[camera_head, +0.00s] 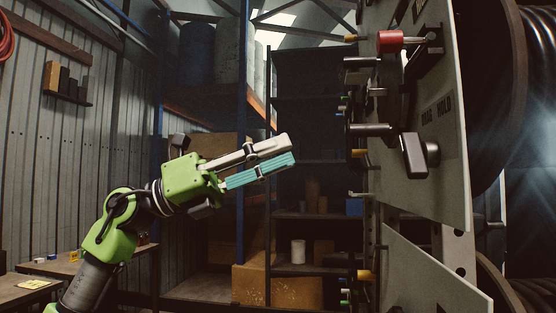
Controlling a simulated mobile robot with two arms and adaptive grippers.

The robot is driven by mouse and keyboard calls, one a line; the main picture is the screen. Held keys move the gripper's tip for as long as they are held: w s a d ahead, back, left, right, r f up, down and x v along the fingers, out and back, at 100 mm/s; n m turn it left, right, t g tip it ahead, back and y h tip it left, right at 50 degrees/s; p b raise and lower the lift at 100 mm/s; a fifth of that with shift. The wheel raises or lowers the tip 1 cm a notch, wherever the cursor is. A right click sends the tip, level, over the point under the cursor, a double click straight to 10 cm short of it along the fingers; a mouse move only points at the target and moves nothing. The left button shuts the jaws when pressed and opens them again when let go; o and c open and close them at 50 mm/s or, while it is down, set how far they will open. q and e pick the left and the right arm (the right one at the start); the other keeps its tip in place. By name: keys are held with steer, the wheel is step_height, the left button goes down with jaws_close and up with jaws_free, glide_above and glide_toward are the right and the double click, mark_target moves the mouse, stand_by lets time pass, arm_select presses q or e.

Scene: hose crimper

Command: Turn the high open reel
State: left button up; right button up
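A big dark reel (495,90) fills the upper right, its near part hidden behind a grey upright panel. My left gripper (294,148) is in the middle of the view, pointing right and slightly up. Its upper finger is grey, and a ribbed teal pad shows just below it. The fingers appear a little apart with nothing between them. The gripper is in free air, left of the panel's handles and the reel, touching neither. My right gripper is not in view.
The grey panel (450,165) carries a red knob (389,41), a dark handle (413,156) and several rods sticking out left. A lower panel (420,280) stands below. Dark shelves (290,215) stand behind my gripper. A wooden bench (65,268) is at lower left.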

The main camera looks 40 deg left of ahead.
arm_select(q)
steer(key=v, duration=0.8)
stand_by(0.6)
stand_by(0.4)
